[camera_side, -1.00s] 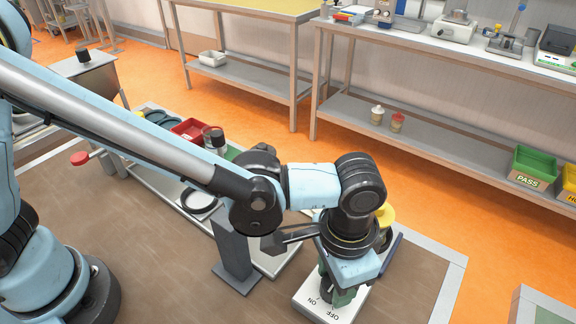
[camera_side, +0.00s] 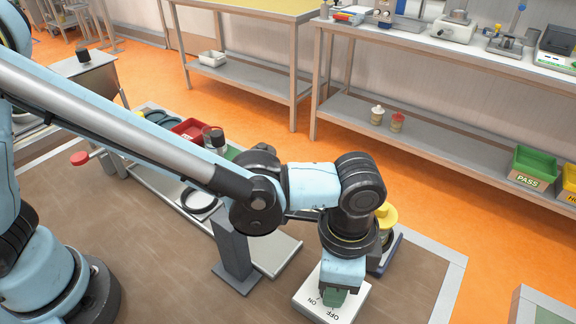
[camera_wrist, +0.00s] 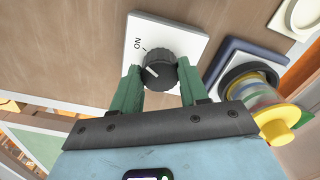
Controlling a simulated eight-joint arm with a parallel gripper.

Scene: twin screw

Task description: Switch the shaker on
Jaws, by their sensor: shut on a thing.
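A white switch plate (camera_side: 314,300) marked ON and OFF lies on the bench under my gripper, and it also shows in the wrist view (camera_wrist: 190,40). A black ribbed knob (camera_wrist: 158,68) stands on the plate. My gripper (camera_wrist: 160,76) points down with its green fingers shut on the knob, one on each side. The knob's white line points up and left in the wrist view, near the ON tick. The OFF mark is hidden there. A dark-blue-based device (camera_wrist: 225,62) holding a yellow-capped clear container (camera_wrist: 265,108), possibly the shaker, stands beside the plate.
A grey post (camera_side: 234,255) stands left of the plate. A tray with a black ring (camera_side: 199,200) and a red bin (camera_side: 190,129) lies behind my arm. Bare brown bench (camera_side: 170,265) is free at the front left.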

